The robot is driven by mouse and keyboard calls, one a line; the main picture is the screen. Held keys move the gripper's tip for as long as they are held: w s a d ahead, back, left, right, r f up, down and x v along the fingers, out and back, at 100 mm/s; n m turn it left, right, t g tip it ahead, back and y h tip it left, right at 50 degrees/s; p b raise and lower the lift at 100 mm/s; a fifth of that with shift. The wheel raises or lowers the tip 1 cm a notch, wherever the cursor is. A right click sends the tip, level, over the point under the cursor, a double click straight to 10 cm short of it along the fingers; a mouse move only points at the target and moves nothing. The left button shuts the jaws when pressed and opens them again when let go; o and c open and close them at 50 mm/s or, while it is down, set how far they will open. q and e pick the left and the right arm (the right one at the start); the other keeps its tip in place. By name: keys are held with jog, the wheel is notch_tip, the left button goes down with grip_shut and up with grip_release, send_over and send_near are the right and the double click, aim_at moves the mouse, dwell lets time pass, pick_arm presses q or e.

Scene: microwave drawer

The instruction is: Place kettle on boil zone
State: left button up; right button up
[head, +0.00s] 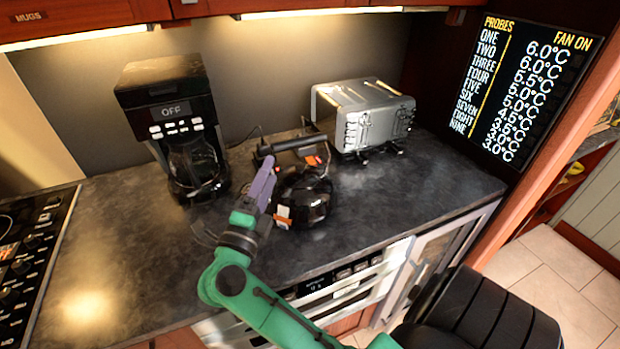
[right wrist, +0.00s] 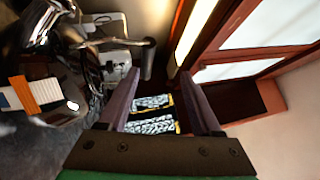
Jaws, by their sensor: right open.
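The kettle (head: 312,204) is dark and glossy and stands on the counter in front of the toaster, with an orange and white label low on its side. In the right wrist view the kettle (right wrist: 72,85) is at the left, outside the fingers. My right gripper (head: 268,168) has purple fingers and is just left of the kettle, by its black handle (head: 298,143). In the right wrist view the right gripper (right wrist: 159,74) is open, with nothing held between its fingers. I cannot tell where the boil zone is marked; a black hob (head: 30,255) lies at the far left. My left gripper is not in view.
A black coffee maker (head: 172,108) with a glass jug stands behind and left of the gripper. A silver toaster (head: 365,117) stands behind the kettle. The dark counter (head: 130,250) is clear between the hob and my right arm. A probe display (head: 522,88) is at the right.

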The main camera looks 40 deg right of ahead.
aim_at(296, 147)
jog(key=shift+m+g, duration=0.6)
jog(key=shift+g, duration=0.3)
jog(key=p+x, duration=0.1)
jog(key=x, duration=0.1)
jog(key=p+x, duration=0.1)
jog(key=x, duration=0.1)
jog(key=p+x, duration=0.2)
jog(key=shift+s+d+f, duration=0.3)
jog(key=shift+s+d, duration=0.05)
jog(key=shift+d, duration=0.05)
jog(key=p+x, duration=0.1)
jog(key=x, duration=0.1)
jog(key=p+x, duration=0.1)
jog(key=x, duration=0.1)
jog(key=p+x, duration=0.2)
jog(key=x, duration=0.1)
jog(key=shift+s+d+f, duration=0.1)
jog(key=shift+d+f, duration=0.05)
jog(key=shift+f, duration=0.15)
jog(key=shift+d+f, duration=0.2)
jog(key=shift+d, duration=0.05)
grip_shut()
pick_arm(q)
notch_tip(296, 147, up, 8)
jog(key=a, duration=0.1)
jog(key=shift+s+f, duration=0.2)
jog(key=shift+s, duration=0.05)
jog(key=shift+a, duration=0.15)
pick_arm(e)
jog(key=shift+f, duration=0.15)
